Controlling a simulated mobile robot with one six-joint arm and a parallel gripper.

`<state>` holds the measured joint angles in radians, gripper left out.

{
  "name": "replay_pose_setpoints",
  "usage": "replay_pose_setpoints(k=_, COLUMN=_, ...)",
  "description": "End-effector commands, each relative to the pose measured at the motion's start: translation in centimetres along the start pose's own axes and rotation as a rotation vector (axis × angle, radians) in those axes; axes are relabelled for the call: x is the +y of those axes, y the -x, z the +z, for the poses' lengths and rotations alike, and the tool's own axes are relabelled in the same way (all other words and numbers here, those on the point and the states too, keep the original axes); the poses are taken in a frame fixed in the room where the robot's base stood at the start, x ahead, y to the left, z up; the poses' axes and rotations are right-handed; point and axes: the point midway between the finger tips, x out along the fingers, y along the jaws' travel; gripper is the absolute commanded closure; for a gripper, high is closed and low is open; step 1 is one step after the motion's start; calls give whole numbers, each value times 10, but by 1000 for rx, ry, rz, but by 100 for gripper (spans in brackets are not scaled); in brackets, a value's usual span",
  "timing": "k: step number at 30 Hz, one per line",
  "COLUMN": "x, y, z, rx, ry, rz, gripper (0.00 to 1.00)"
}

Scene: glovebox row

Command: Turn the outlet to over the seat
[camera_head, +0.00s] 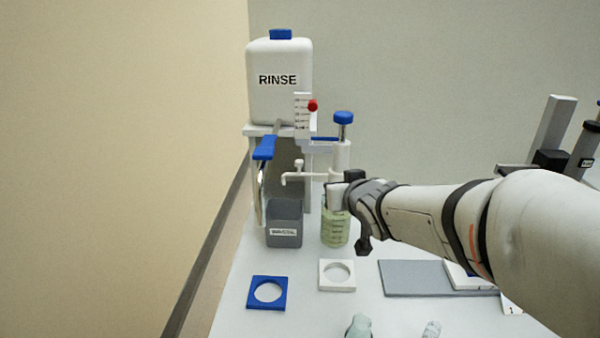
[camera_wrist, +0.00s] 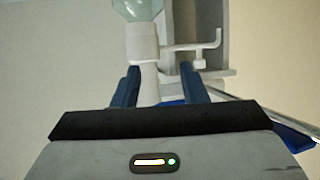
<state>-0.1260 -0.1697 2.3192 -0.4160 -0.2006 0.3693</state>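The white outlet (camera_head: 298,180) is a thin spout reaching left from a white post with a blue knob (camera_head: 344,118). Its tip is above the grey bin (camera_head: 284,224) in the head view. My gripper (camera_head: 338,197) is at the lower part of the post. In the wrist view, the outlet (camera_wrist: 195,47) reaches right from the post. My blue fingers (camera_wrist: 160,88) stand apart on either side of the post, with a clear gap at the right finger. Which part is the seat is unclear.
A white RINSE tank (camera_head: 279,95) stands behind on a stand, with a blue lever (camera_head: 264,148) and a scale with a red knob (camera_head: 312,106). A blue ring plate (camera_head: 252,302) and a white ring plate (camera_head: 325,282) lie in front. A grey mat (camera_head: 410,280) lies right.

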Motion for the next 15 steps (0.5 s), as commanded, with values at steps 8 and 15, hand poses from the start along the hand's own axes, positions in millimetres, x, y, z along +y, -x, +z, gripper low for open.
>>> replay_pose_setpoints(k=8, x=-49, y=-53, z=-5, rx=334, ry=26, rz=-125, gripper=61)
replay_pose_setpoints(k=15, x=-58, y=-67, z=-18, rx=396, ry=24, rz=-147, gripper=61)
